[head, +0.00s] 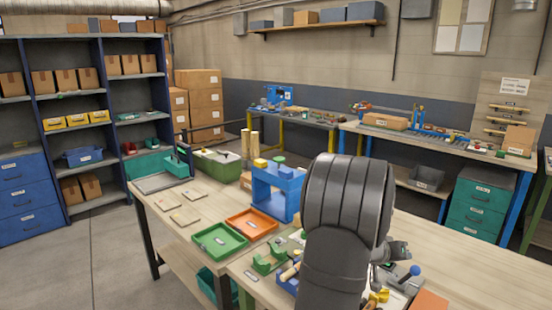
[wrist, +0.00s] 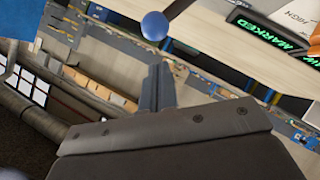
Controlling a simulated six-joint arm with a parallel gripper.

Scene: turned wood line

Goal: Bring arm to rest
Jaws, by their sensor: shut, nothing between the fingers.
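My arm rises large and dark in the middle right of the head view, over the near side of the wooden workbench (head: 450,245), and covers part of it. I cannot make out my gripper's fingertips clearly there. In the wrist view my gripper (wrist: 160,70) shows with its two grey fingers together and nothing between them. The wrist view is strongly tilted, with the room's shelves and wall at a slant. A blue ball knob (wrist: 154,26) shows just beyond the fingertips; I cannot tell how far off it is.
A green tray (head: 220,240), an orange tray (head: 251,224) and a blue frame (head: 277,190) stand on the bench left of my arm. The bench's far right is clear. A sign with green letters (wrist: 270,35) shows in the wrist view.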

